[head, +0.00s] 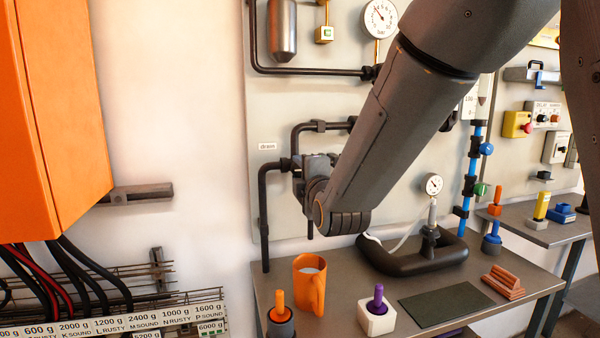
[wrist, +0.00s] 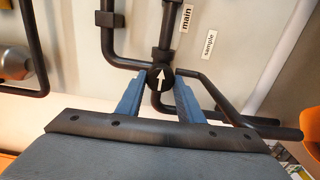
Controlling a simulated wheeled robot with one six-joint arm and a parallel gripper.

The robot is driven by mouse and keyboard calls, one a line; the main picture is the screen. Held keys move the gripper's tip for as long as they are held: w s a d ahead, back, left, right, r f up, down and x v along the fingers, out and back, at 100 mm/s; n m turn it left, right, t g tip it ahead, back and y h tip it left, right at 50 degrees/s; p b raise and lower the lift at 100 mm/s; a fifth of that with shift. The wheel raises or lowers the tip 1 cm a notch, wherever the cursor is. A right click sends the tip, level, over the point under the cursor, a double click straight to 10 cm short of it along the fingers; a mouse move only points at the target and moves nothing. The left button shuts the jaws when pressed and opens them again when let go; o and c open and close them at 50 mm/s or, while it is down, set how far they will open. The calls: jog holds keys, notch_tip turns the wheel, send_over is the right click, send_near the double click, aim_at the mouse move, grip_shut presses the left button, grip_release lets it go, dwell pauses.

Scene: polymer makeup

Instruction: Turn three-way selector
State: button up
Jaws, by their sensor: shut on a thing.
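The three-way selector shows in the wrist view as a round black knob (wrist: 160,77) with a white arrow, at a junction of dark pipes on the wall panel. The arrow points up in that view, along the pipe beside the "main" label (wrist: 187,18). The "sample" label (wrist: 209,44) is to its right. My gripper (wrist: 159,86) is shut on the knob, with one blue finger on each side. In the head view my gripper (head: 305,178) is at the pipes right of the "drain" label (head: 267,146); my arm hides the knob there.
Below my arm, a bench holds an orange mug (head: 309,288), a white block with a purple peg (head: 376,315) and a dark tyre-like ring (head: 420,262). Pipes run close around my gripper. An orange cabinet (head: 55,120) stands at the left.

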jog(key=o, duration=1)
jog(key=shift+b+v, duration=0.75)
jog(key=shift+v, duration=3.2)
jog(key=shift+a, duration=0.1)
